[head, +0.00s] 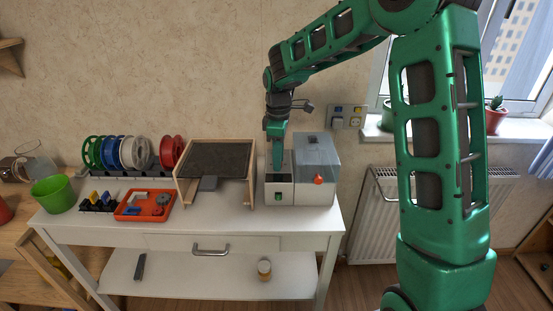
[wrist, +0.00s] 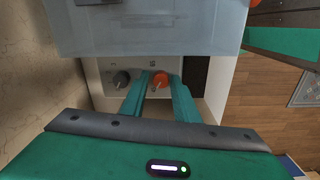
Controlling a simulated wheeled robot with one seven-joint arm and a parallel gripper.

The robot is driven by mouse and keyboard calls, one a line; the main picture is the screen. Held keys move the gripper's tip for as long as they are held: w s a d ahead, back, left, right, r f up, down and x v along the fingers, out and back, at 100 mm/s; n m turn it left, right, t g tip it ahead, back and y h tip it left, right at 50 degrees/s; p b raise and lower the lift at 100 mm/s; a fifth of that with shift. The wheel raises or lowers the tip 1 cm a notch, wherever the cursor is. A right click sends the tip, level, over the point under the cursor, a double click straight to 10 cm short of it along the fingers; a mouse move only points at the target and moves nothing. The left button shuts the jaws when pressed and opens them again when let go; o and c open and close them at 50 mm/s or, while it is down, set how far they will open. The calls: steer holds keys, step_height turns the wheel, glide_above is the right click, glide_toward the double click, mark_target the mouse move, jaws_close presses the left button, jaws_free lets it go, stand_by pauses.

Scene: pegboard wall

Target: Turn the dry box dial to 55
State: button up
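The dry box (head: 316,152) is a pale unit with a see-through lid at the right end of the white table. A red-orange knob (head: 318,179) shows on its front. My gripper (head: 277,160) points down over the left part of the unit. In the wrist view, two knobs sit on a pale panel beside the lid (wrist: 150,28): a dark grey one (wrist: 121,79) and an orange one (wrist: 160,80). My gripper's fingers (wrist: 160,92) are apart, with the orange knob between their tips. I cannot tell whether they touch it. No scale or number is readable.
A wooden-framed box (head: 217,160) stands close on the left. Farther left are a red tray (head: 146,205), several spools (head: 133,152) and a green cup (head: 54,194). A radiator (head: 375,215) stands to the right. The table's front strip (head: 230,226) is clear.

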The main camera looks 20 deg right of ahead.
steer(key=shift+c, duration=0.4)
jaws_close()
steer(key=shift+r, duration=0.1)
steer(key=shift+w+m, duration=0.1)
steer(key=shift+m, duration=0.4)
steer(key=m, duration=0.4)
steer(key=shift+m, duration=0.4)
steer(key=m, duration=0.5)
steer(key=shift+w+r+m, duration=0.1)
steer(key=shift+w+m, duration=0.05)
steer(key=shift+m, duration=0.25)
